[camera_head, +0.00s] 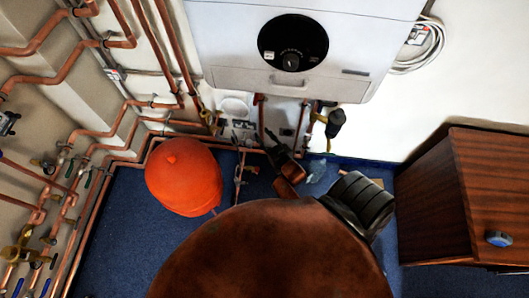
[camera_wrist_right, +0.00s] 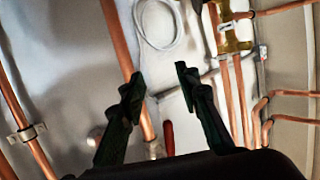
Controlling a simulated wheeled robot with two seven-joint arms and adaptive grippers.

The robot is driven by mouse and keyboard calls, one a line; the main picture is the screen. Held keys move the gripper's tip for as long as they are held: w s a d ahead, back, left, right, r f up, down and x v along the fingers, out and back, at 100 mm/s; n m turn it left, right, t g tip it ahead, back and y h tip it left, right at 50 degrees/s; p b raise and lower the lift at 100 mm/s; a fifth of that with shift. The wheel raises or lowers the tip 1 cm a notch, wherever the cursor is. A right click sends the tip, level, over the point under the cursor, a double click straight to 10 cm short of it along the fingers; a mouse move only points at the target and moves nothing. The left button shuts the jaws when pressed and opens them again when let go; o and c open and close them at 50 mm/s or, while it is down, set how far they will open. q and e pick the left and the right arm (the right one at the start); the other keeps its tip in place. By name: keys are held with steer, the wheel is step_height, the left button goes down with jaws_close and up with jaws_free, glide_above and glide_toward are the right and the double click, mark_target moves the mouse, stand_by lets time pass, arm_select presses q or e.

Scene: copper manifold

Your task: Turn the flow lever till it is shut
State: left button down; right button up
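My right gripper (camera_head: 279,143) is below the white boiler, close to the pipes there. In the right wrist view its two dark fingers (camera_wrist_right: 160,79) stand wide apart with nothing held between them. A narrow red handle (camera_wrist_right: 168,138) shows between the fingers, nearer their base and beside a copper pipe; I cannot tell whether it is the flow lever or whether a finger touches it. A brass valve body (camera_wrist_right: 235,38) is to the right of the fingers. My left gripper is not in view.
The white boiler (camera_head: 300,82) hangs above. An orange vessel (camera_head: 184,178) stands on the blue floor to the left. Copper pipes (camera_head: 100,133) and several small valves line the left wall. A wooden cabinet (camera_head: 430,190) stands at the right, with a blue round object (camera_head: 499,239).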

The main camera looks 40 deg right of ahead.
steer(key=s+a+f+g+y, duration=0.1)
steer(key=s+a+f+g, duration=0.1)
steer(key=f, duration=0.7)
steer(key=shift+s+a+n, duration=0.3)
steer(key=shift+s, duration=0.25)
steer(key=shift+c, duration=0.2)
